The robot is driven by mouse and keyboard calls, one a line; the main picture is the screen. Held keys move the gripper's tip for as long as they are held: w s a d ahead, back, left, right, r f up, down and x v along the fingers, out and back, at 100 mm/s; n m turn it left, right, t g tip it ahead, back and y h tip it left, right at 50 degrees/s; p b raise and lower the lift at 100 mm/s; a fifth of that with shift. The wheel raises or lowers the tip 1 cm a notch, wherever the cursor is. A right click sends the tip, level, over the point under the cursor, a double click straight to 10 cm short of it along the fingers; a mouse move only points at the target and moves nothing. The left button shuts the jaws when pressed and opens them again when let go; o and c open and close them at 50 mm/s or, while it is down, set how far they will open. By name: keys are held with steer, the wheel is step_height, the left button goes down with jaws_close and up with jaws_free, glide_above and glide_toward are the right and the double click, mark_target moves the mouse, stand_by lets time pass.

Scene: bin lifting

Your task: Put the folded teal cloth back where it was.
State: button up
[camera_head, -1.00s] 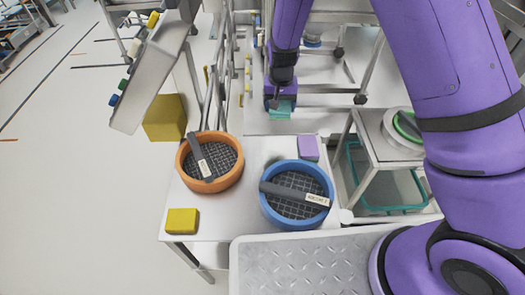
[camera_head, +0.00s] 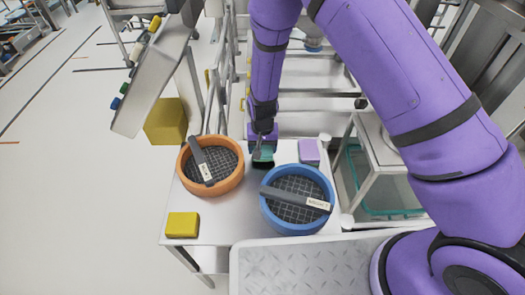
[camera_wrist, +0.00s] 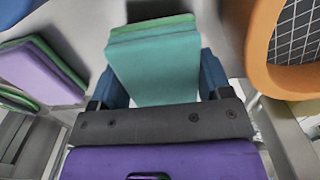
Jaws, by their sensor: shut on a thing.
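The folded teal cloth (camera_wrist: 155,68) is between the two blue fingers of my gripper (camera_wrist: 157,85) in the wrist view. In the head view the cloth (camera_head: 264,152) shows just under my gripper (camera_head: 263,144), at the far part of the white table (camera_head: 222,222), between the orange and blue round bins. My gripper is shut on the cloth. I cannot tell whether the cloth touches the table.
An orange bin (camera_head: 182,168) stands left of the cloth and a blue bin (camera_head: 265,212) nearer, to the right. A folded purple cloth (camera_head: 309,151) lies right of my gripper. A yellow block (camera_head: 182,225) sits at the near left corner. Bare table lies between the bins.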

steer(key=shift+f, duration=1.1)
steer(key=shift+f, duration=0.1)
steer(key=o, duration=0.9)
step_height(320, 180, up, 12)
steer(key=shift+r, duration=0.15)
